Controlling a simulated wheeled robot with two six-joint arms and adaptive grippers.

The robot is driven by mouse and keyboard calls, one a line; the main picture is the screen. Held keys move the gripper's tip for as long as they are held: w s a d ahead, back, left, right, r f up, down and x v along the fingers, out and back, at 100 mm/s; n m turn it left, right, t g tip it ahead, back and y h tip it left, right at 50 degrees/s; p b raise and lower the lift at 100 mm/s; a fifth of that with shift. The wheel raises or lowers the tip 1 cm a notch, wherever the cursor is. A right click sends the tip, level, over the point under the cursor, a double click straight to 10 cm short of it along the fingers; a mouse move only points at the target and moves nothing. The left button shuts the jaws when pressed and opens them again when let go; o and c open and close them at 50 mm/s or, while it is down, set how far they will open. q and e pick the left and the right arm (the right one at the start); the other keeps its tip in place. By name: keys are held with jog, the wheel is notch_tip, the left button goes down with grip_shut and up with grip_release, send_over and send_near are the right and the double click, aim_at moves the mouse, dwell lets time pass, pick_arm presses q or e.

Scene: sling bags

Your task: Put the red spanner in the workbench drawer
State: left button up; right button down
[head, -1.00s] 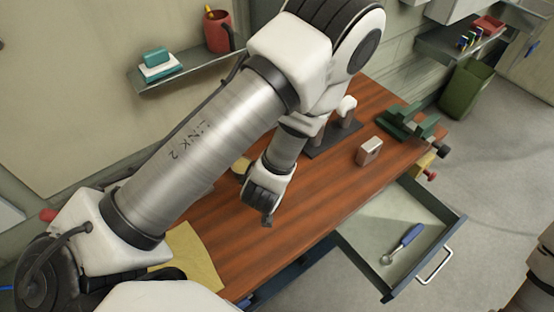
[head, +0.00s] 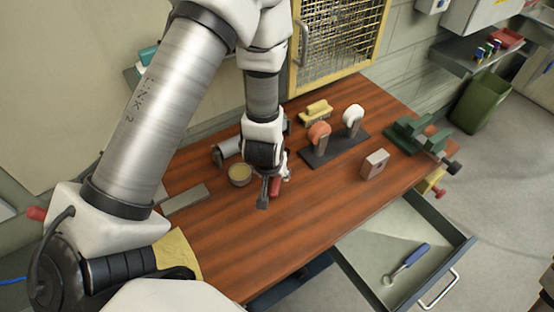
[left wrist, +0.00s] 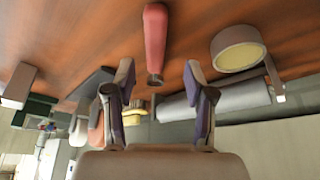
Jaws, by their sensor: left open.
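The red spanner lies on the wooden workbench; its red handle (head: 276,186) shows just beside my left gripper (head: 264,197), which partly hides it. In the left wrist view its red handle (left wrist: 155,40) points at the gap between the fingers, with a short metal end nearest me. My left gripper (left wrist: 159,90) is open and empty, its fingers apart on either side of the spanner's line. The workbench drawer (head: 375,240) is pulled open at the bench's front right. A blue-handled spanner (head: 410,260) lies in it. My right gripper is out of view.
A round yellow-topped tin (head: 240,175) and a grey cylinder (head: 228,150) stand close to my left gripper. A rack with orange and white-topped tools (head: 335,148), a small block (head: 375,163) and a green vise (head: 415,135) sit farther right. The bench's front middle is clear.

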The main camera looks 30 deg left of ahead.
pick_arm(q)
jog(key=x, duration=0.3)
jog(key=w+p+x, duration=0.1)
jog(key=x, duration=0.2)
jog(key=shift+w+d+r, duration=0.1)
jog(key=shift+d+r, duration=0.1)
jog(key=shift+s+r, duration=0.2)
jog(key=shift+s, duration=0.15)
jog(key=shift+c, duration=0.3)
jog(key=shift+s, duration=0.1)
jog(key=c, duration=0.6)
grip_shut()
jog(key=shift+r, duration=0.1)
